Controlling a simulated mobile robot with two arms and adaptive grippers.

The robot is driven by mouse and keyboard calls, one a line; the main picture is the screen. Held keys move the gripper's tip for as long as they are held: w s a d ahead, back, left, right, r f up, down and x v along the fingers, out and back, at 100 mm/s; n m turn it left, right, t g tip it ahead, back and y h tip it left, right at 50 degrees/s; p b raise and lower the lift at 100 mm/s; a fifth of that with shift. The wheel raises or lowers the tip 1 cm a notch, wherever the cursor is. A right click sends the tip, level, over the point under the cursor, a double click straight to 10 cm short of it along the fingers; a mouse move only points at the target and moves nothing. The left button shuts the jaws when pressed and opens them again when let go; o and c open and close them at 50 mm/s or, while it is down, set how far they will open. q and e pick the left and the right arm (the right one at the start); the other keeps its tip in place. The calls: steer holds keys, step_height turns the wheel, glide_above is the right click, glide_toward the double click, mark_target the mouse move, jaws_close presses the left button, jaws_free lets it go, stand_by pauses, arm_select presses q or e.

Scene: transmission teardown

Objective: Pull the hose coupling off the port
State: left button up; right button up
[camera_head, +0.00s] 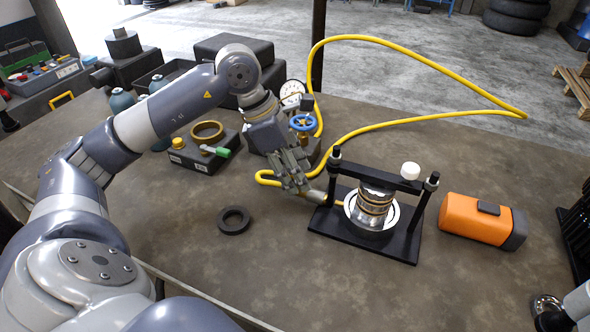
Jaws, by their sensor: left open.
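The yellow hose ends in a grey metal hose coupling (312,195) beside the black press fixture (365,243). The coupling points at a short copper-coloured port (338,202) on the fixture's left side and appears to be on it. My left gripper (297,184) is open, with its fingers pointing down just up and left of the coupling. The fingers hide part of the hose end, and I cannot tell whether they touch it. A stack of metal rings (375,205) stands in the fixture. Part of my right arm shows at the bottom right corner; its fingers cannot be made out.
The yellow hose (440,68) loops across the back of the table. A blue valve wheel (303,122) and gauge (292,92) stand behind my left gripper. A dark ring (233,220) lies left of the fixture, an orange tool (482,219) right. The front table is clear.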

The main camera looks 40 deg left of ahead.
arm_select(q)
steer(key=v, duration=1.2)
